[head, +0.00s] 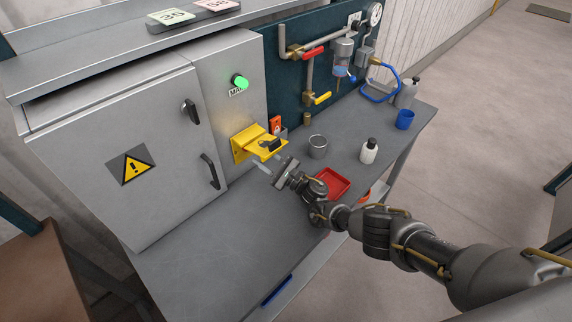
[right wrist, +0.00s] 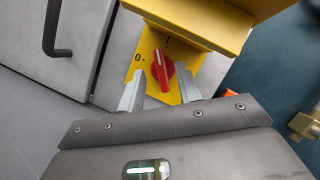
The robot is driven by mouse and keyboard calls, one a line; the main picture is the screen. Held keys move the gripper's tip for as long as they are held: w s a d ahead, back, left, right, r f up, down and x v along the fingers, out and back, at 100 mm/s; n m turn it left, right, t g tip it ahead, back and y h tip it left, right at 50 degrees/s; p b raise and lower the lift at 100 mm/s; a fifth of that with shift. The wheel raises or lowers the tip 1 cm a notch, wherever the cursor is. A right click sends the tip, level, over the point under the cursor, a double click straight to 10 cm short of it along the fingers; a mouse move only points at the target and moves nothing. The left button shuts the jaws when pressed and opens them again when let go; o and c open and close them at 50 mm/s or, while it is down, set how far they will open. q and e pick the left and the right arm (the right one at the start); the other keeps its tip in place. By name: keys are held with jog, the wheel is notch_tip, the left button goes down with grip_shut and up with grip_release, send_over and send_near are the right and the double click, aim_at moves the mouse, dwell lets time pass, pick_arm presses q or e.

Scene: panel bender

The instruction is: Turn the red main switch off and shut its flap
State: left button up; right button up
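The red main switch (right wrist: 163,70) sits on a yellow plate (right wrist: 150,48) with a "0" at its left and another mark at its top. Its grip stands nearly upright, pointing toward the top mark. The yellow flap (right wrist: 195,18) is open and juts out above the switch; it also shows in the head view (head: 268,148), where it hides the red switch. My right gripper (right wrist: 157,72) is open, one finger on each side of the red switch; contact cannot be told. In the head view it is just below the flap (head: 269,164). My left gripper is not in view.
A green lamp (head: 240,82) is lit above the flap. Cabinet handles (head: 209,171) stick out at the left. A metal cup (head: 317,147), a white bottle (head: 369,151) and a red tray (head: 332,182) stand close to my right arm. The front left bench (head: 200,260) is clear.

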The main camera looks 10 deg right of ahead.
jog(key=s+d+p, duration=0.1)
jog(key=s+d, duration=0.6)
jog(key=shift+d+r, duration=0.15)
jog(key=shift+d, duration=0.2)
